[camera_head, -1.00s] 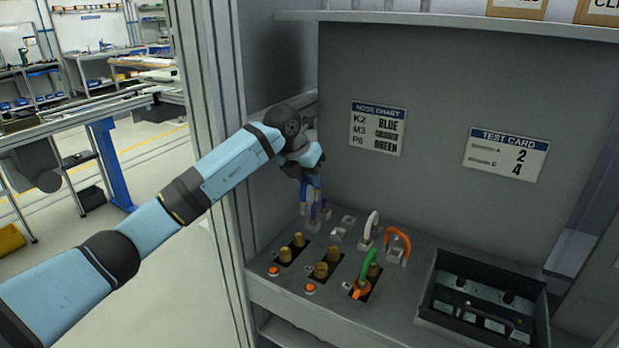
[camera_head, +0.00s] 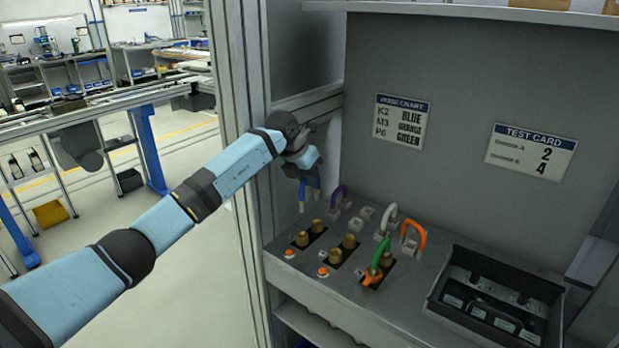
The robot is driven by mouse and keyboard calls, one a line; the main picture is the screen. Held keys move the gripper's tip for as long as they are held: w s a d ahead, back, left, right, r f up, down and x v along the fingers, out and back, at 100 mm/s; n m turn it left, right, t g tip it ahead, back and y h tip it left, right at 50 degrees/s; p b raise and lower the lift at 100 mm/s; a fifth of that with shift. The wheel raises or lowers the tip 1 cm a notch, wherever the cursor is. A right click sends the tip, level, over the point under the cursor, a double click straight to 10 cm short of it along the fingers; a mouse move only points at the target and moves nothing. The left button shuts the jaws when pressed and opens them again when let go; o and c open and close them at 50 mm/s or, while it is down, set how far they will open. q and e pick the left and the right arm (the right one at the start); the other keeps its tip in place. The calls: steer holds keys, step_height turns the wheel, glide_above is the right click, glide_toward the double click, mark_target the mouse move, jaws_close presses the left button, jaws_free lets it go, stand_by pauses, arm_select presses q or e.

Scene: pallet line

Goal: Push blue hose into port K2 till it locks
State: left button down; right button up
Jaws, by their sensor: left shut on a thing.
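The green hose (camera_head: 381,251) reaches the right-hand port pair, where an orange connector (camera_head: 372,277) sits. My right gripper is not in view.
White (camera_head: 388,214) and orange (camera_head: 415,232) hoses stand in holders behind the ports. Orange buttons (camera_head: 323,271) line the panel front. A black open case (camera_head: 493,300) fills the right side. A grey upright post (camera_head: 248,130) stands close by my left arm.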

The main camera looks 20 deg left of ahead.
arm_select(q)
steer(key=shift+f, duration=0.2)
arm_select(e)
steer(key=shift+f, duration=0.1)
arm_select(q)
step_height(320, 180, down, 9)
steer(key=b, duration=0.5)
steer(key=shift+f, duration=0.15)
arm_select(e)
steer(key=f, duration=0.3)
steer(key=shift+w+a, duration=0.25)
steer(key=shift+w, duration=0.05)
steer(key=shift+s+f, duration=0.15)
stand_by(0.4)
arm_select(q)
steer(key=shift+f+b, duration=0.35)
steer(key=shift+f, duration=0.15)
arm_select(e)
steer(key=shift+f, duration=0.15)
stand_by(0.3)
arm_select(q)
steer(key=c, duration=1)
jaws_free()
steer(key=shift+c, duration=0.2)
